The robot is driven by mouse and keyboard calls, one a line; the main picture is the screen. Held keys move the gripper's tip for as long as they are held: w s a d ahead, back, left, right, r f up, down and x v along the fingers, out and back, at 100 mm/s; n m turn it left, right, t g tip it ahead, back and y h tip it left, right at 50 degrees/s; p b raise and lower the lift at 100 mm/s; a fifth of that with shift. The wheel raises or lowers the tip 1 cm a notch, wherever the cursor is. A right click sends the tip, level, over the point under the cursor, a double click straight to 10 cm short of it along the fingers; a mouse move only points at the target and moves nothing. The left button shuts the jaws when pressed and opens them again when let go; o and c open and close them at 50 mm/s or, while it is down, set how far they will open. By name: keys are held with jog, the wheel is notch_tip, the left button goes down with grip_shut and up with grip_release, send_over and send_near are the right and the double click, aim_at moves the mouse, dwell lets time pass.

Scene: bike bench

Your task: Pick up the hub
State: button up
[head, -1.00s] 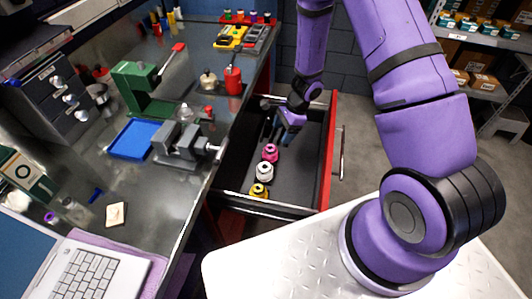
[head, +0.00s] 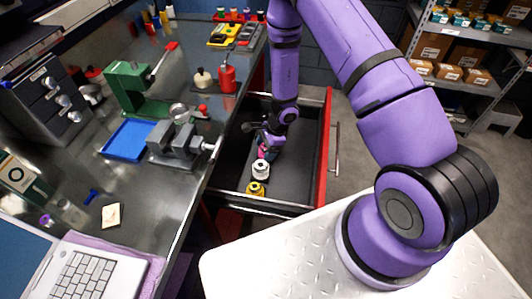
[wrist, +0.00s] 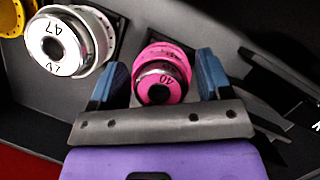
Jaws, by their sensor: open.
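Three hubs sit in a row in the open drawer: a pink hub marked 40 (wrist: 162,76), a silver-white hub marked 47 (wrist: 68,42) and a yellow hub (wrist: 14,18). In the head view the white hub (head: 261,170) and yellow hub (head: 256,190) show clearly, while the pink one is mostly hidden by my gripper (head: 268,143). In the wrist view my gripper (wrist: 160,84) is open, with one blue-padded finger on each side of the pink hub. I cannot tell whether the fingers touch it.
The drawer (head: 300,170) has dark walls and a red front edge; dark tools (wrist: 275,95) lie to the right of the pink hub in the wrist view. The bench beside it holds a grey vise (head: 180,143), a blue tray (head: 128,139) and a red bottle (head: 227,76).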

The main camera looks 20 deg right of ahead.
jog(key=c, duration=0.8)
jog(key=shift+o, duration=0.2)
